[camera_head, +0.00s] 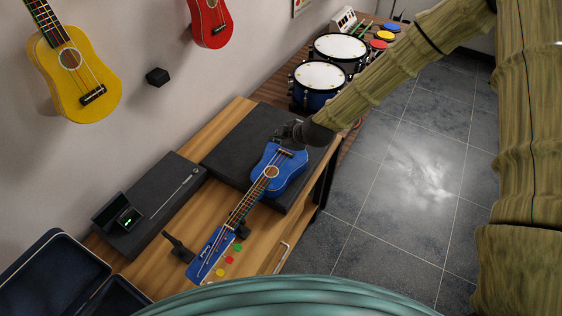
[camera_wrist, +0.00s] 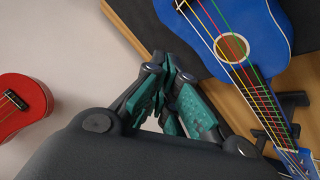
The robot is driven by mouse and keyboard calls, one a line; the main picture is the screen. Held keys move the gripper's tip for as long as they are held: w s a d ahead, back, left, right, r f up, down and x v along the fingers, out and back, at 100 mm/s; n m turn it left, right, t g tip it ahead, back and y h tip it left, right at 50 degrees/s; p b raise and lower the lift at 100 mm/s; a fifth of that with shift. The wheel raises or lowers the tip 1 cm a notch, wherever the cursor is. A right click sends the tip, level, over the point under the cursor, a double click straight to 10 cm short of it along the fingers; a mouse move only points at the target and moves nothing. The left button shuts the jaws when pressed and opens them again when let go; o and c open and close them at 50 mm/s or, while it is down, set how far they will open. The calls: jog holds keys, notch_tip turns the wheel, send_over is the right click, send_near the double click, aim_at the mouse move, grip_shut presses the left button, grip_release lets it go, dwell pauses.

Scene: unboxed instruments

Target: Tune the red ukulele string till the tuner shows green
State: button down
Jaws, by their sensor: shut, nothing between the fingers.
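A blue ukulele (camera_head: 287,176) lies face up, its body on a dark flat case or mat and its headstock (camera_head: 207,254) towards the front of the table. Its coloured strings, a red one among them, also show in the wrist view (camera_wrist: 240,75). Several coloured pegs, one of them red (camera_head: 229,260), stand along the headstock's right side. A small tuner (camera_head: 128,217) with a lit green mark on its screen sits left of the neck; its reading is too small to make out. My gripper (camera_wrist: 170,72) is shut and empty, above the far end of the ukulele's body, away from the pegs.
A dark stand (camera_head: 178,248) is by the headstock. The wooden table (camera_head: 160,276) also bears a long black case (camera_head: 150,195). An open case (camera_head: 50,270) is at lower left. Drums (camera_head: 322,76) stand behind. Yellow (camera_head: 85,90) and red (camera_head: 210,22) ukuleles hang on the wall.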

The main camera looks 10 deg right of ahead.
jog(key=shift+f+b, duration=2)
jog(key=shift+f, duration=1.65)
jog(key=shift+f+b, duration=0.45)
jog(key=shift+f, duration=0.25)
jog(key=shift+r, duration=0.75)
jog(key=shift+r+p, duration=1.3)
jog(key=shift+r, duration=1.2)
